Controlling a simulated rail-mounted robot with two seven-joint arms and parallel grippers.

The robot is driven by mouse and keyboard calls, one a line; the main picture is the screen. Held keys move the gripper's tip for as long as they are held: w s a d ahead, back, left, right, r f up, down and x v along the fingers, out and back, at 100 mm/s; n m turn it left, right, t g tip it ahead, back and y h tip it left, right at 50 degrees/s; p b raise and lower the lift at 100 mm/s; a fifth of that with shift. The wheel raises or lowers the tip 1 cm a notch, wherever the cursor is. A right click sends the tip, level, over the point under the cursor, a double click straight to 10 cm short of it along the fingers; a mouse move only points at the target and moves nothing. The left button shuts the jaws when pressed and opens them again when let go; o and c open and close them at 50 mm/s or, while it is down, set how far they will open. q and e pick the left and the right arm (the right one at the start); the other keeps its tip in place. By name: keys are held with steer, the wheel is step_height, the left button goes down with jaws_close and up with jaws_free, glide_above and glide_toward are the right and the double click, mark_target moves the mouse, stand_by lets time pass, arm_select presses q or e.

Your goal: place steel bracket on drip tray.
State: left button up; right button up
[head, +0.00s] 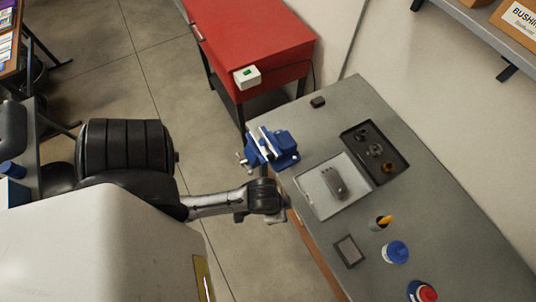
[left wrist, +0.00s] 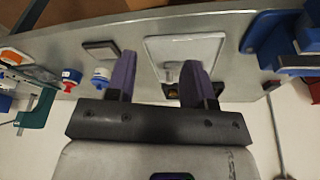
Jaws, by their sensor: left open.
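A light grey shallow tray, which looks like the drip tray (head: 316,199), lies on the workbench. A small grey metal part with dark holes, which I take for the steel bracket (head: 336,183), rests on it. In the left wrist view the tray (left wrist: 208,42) shows beyond my fingers, and part of the grey piece (left wrist: 171,73) shows between them. My left gripper (left wrist: 160,61) is open with nothing between its fingers. In the head view my left gripper (head: 275,217) is at the bench's near edge, left of the tray; its fingers are unclear. My right gripper is not in view.
A blue vise (head: 272,148) stands at the bench's left edge. A black tray (head: 349,136) with several small parts lies behind the grey tray. A red cabinet (head: 245,35) is behind.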

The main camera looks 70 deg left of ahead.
arm_select(q)
steer(key=s+r, duration=0.1)
steer(key=s+a+r, duration=0.1)
steer(key=s, duration=0.1)
steer(key=shift+a+r, duration=0.1)
step_height(320, 180, up, 8)
steer(key=p, duration=0.7)
steer(key=shift+f, duration=0.25)
